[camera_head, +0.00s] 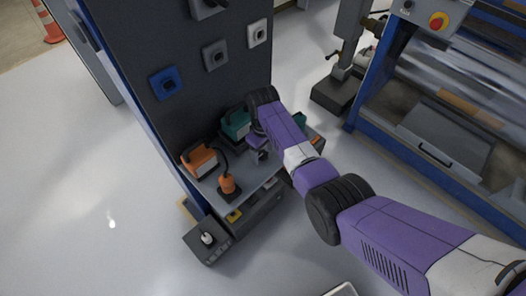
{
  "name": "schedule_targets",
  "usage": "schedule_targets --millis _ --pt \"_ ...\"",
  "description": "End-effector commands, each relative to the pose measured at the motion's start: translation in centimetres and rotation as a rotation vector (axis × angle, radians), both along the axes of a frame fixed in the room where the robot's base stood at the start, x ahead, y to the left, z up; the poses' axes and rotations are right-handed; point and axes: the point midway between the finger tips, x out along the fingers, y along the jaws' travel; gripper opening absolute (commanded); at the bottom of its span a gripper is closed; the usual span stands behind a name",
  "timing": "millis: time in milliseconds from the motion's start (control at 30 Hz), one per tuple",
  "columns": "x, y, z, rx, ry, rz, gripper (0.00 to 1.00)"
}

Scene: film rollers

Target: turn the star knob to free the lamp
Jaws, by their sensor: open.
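My purple arm reaches from the lower right to a dark shelf unit. My gripper (261,157) is small in the picture, above the shelf, with its jaws open and pointing down. An orange boxy unit (200,160), possibly the lamp, stands at the shelf's left end. A smaller orange piece (228,184) stands upright on a dark base at the front, with a dark cable beside it. A green boxy unit (236,122) stands behind, left of my gripper. I cannot make out the star knob; my arm hides part of the shelf's right side.
A dark back panel (190,50) carries several square fittings. A low dark box (208,241) with a white top piece stands at the front left. A blue-framed machine (445,110) fills the right.

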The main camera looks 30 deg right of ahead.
Motion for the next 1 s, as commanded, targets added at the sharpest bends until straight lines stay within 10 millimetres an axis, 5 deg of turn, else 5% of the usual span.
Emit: schedule_targets --millis 500,1000 --pt "0.1 0.0 6.8 0.0 -0.002 0.0 0.63" --pt "0.0 0.0 7.7 0.0 -0.001 0.0 0.63"
